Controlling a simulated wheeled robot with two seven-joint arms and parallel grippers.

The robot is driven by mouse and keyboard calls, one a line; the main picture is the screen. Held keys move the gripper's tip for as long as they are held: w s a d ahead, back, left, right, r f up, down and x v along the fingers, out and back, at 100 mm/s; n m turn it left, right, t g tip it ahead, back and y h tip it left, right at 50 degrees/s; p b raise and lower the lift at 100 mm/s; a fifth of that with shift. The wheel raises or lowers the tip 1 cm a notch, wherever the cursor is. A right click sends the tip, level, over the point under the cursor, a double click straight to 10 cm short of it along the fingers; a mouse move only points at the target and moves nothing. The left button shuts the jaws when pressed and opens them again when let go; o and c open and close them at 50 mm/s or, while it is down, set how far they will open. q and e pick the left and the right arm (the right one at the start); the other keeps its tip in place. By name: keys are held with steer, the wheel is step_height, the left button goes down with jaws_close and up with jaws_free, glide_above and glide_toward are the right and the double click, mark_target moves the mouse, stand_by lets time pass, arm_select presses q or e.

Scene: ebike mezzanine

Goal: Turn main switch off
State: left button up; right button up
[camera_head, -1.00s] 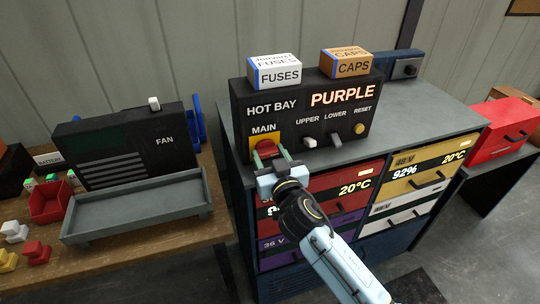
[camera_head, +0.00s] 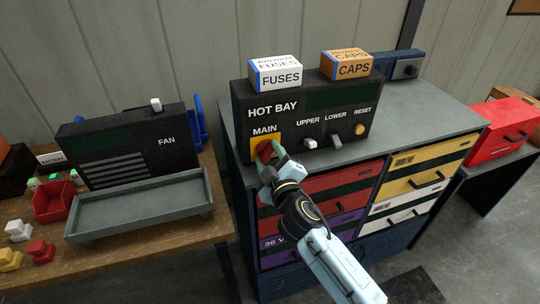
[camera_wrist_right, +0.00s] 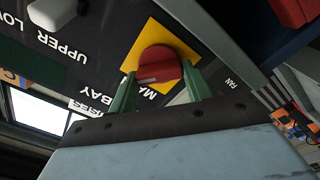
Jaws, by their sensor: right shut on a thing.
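The main switch (camera_head: 265,150) is a red rotary knob on a yellow plate, under the label MAIN on the black HOT BAY panel (camera_head: 285,125). My right gripper (camera_head: 270,167) is at the knob, with its green fingers shut on it. In the right wrist view the red knob (camera_wrist_right: 158,66) sits between the two green fingertips (camera_wrist_right: 158,85), and a pale line marks its face. The panel's display (camera_head: 338,97) is dark, and the drawer displays below are dark too. My left gripper is not in view.
Upper and lower switches (camera_head: 310,143) and a yellow reset button (camera_head: 359,129) sit right of the knob. FUSES (camera_head: 275,73) and CAPS (camera_head: 346,65) boxes stand on the panel. A FAN unit (camera_head: 130,150) and grey tray (camera_head: 140,205) are on the left bench.

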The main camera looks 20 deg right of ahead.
steer(key=n, duration=0.4)
steer(key=shift+n+p, duration=0.3)
steer(key=shift+f+n, duration=0.15)
steer(key=shift+n, duration=1.45)
steer(key=shift+n+p, duration=0.3)
steer(key=o, duration=1)
steer(key=s+b, duration=0.1)
steer(key=s, duration=1.2)
steer(key=shift+s+d+b, duration=0.2)
steer(key=shift+b, duration=0.2)
